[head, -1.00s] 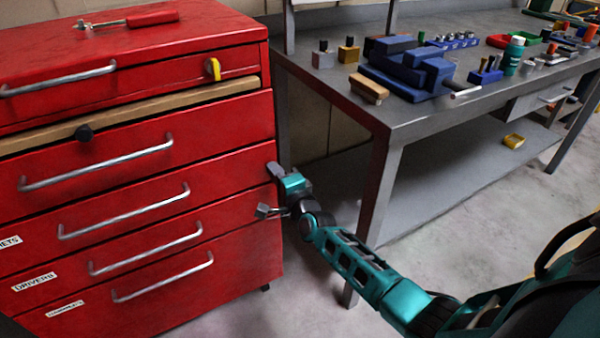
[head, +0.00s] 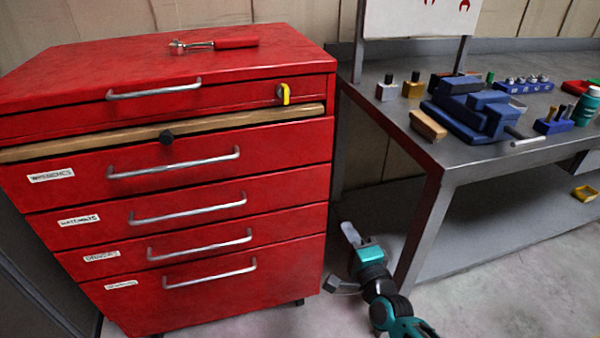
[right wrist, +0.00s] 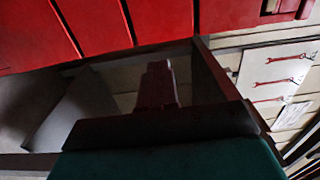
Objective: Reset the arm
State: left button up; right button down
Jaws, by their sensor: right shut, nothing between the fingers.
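My right gripper (head: 350,234) is low in the head view, beside the lower right side of the red tool cabinet (head: 200,210) and left of the workbench's front leg. It points up and away from me. In the right wrist view its fingers (right wrist: 158,84) are together with nothing between them. The gripper appears apart from the cabinet. The rest of my right arm runs out of the bottom of the head view. My left gripper is not in view.
A grey workbench (head: 455,152) stands right of the cabinet, with a blue vise (head: 478,108) on it. A red-handled tool (head: 235,43) lies on the cabinet top. A yellow bin (head: 584,193) sits on the lower shelf. Floor is clear before the cabinet.

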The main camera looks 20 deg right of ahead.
pick_arm(q)
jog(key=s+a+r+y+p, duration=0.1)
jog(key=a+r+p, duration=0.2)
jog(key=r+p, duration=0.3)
jog(key=p, duration=0.4)
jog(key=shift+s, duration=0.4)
pick_arm(e)
jog(key=s+a+r+n+g+y, duration=0.1)
jog(key=s+a+n+g, duration=0.2)
jog(key=s+n, duration=0.6)
jog(key=s+a+r+n+g+y, duration=0.1)
jog(key=s+a+n+g, duration=0.3)
jog(key=s+n, duration=0.5)
jog(key=a+n, duration=0.1)
jog(key=n, duration=0.2)
jog(key=shift+s+a+r+y, duration=0.25)
jog(key=shift+s+r+y, duration=0.05)
